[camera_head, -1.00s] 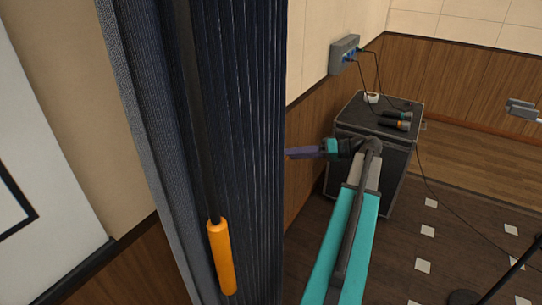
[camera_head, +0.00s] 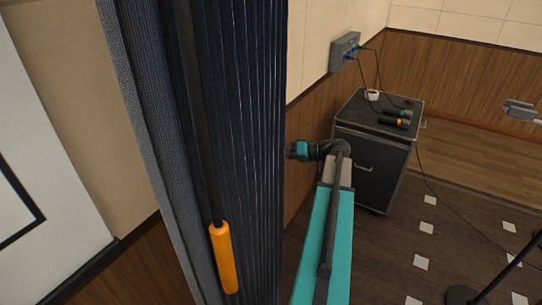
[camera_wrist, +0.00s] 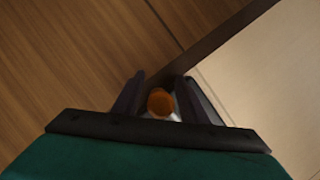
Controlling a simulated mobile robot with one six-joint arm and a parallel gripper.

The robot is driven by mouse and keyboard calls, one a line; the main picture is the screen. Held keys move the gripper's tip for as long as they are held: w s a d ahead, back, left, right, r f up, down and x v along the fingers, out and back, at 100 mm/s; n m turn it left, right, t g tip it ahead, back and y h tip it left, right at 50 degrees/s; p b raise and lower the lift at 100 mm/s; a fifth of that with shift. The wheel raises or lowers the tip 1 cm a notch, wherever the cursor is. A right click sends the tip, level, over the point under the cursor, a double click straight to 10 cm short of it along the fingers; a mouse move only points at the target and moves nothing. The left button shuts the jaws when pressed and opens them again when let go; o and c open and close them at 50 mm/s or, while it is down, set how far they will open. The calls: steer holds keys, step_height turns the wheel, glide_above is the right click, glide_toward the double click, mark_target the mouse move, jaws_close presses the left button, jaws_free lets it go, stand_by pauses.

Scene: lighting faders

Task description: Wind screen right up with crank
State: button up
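In the wrist view a round orange knob (camera_wrist: 160,102), seen end-on with a whitish part below it, shows between the two dark fingers of my gripper (camera_wrist: 160,97). The fingers stand apart on either side of it; I see no clear contact. In the head view my fingers are hidden behind the dark blue curtain's edge; only the teal and black wrist shows. The white screen (camera_head: 35,165) with a black border is at the far left, cut off by the frame.
The curtain (camera_head: 262,200) stands close in front, with an orange handle (camera_head: 224,258) hanging on a dark rod before it. A black case (camera_head: 372,170) with microphones and a cup stands behind my arm. Wall sockets (camera_head: 345,50) and a floor cable are beyond. Floor at right is mostly open.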

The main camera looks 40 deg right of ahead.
jaws_close()
steer(key=shift+d+f+b, duration=0.15)
steer(key=shift+d+b, duration=0.05)
steer(key=shift+b, duration=0.35)
